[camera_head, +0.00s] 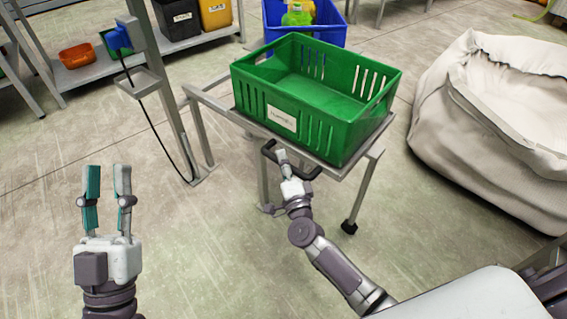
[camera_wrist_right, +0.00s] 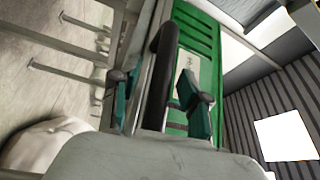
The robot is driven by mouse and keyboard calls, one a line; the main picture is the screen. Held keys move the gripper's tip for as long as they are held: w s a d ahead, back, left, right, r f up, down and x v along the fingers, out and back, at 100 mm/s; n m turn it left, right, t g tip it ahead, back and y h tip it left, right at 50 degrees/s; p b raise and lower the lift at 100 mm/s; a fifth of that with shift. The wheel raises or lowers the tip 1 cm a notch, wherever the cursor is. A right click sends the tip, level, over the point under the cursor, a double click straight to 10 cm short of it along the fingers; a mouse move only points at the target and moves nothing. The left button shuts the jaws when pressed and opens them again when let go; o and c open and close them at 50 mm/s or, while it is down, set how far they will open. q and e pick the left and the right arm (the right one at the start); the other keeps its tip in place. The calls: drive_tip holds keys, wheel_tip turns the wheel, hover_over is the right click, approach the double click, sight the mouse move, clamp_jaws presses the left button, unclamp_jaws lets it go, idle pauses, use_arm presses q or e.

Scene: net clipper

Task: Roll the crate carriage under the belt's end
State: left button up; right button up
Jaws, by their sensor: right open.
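The crate carriage (camera_head: 371,160) is a grey metal frame on legs with dark casters, in the middle of the head view. A green slotted crate (camera_head: 340,105) with a white label sits on it, empty as far as I see. A black bar handle (camera_head: 310,175) is at the carriage's near side. My right gripper (camera_head: 281,156) is at this handle. In the right wrist view the handle (camera_wrist_right: 161,75) runs between the open fingers of the gripper (camera_wrist_right: 157,95). My left gripper (camera_head: 107,170) is open and empty, over bare floor at the left. I cannot make out the belt's end.
A large white sack (camera_head: 490,110) stands at the right. A blue bin (camera_head: 275,20) is behind the crate. Shelves line the back left. The near-left floor is clear.

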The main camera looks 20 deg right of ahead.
sight(302, 175)
clamp_jaws()
drive_tip(key=shift+s, duration=0.1)
